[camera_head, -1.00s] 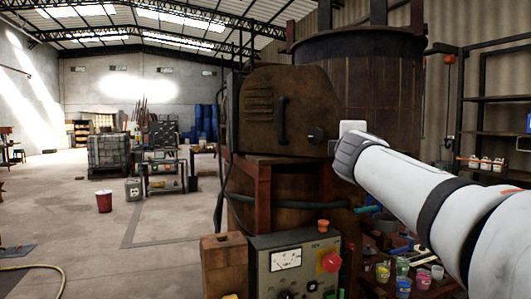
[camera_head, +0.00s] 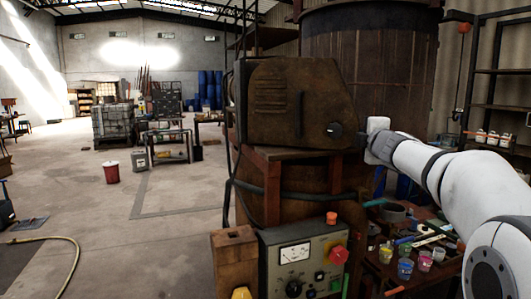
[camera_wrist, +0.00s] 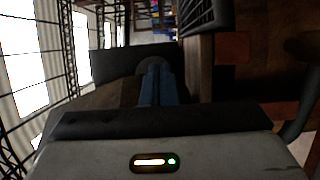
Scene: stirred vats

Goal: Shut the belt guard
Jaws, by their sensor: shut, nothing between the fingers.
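The belt guard (camera_head: 285,88) is a rusty brown metal cover with louvre slots at its upper left, a dark upright handle (camera_head: 300,115) and a round dark knob (camera_head: 334,130) at the lower right. It is in front of the big brown vat (camera_head: 368,75). I cannot tell how far open it stands. My gripper (camera_head: 373,145) is just right of the guard's right edge; its fingers are hidden in the head view. In the wrist view my gripper (camera_wrist: 152,80) shows as bluish fingers closed together and empty, close to a dark plate (camera_wrist: 110,62). Any contact is unclear.
A control box (camera_head: 305,260) with a meter and a red button stands below the guard. Several paint cups (camera_head: 405,268) sit on a low bench at the right. Shelves (camera_head: 500,100) stand at the far right. The floor (camera_head: 100,210) at the left is mostly open.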

